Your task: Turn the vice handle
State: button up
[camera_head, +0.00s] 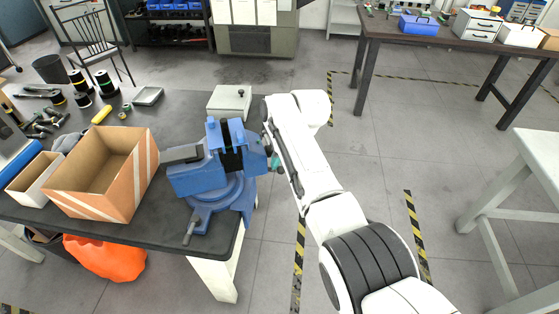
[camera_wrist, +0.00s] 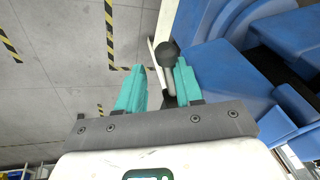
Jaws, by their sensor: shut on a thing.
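The blue vice (camera_head: 198,178) stands at the right front corner of the dark workbench, and its blue body fills the right of the wrist view (camera_wrist: 222,78). My gripper (camera_head: 274,162) is at the vice's right side, with a bit of teal finger showing. In the wrist view my gripper (camera_wrist: 160,85) has two teal fingers on either side of the vice handle (camera_wrist: 171,84), a grey rod with a dark ball end. The gripper is shut on the handle; the rod lies close to the right finger. In the head view my arm mostly hides the handle.
A cardboard box (camera_head: 103,178) with striped corners stands left of the vice. A pale box (camera_head: 229,103) lies behind it. Spools (camera_head: 82,98) and tools are at the bench's far left. Open floor lies right of the bench, before another table (camera_head: 455,50).

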jog(key=shift+o, duration=0.2)
jog(key=shift+w+d+r, duration=0.15)
jog(key=shift+d, duration=0.25)
jog(key=v, duration=1)
jog(key=shift+s+a+r, duration=0.2)
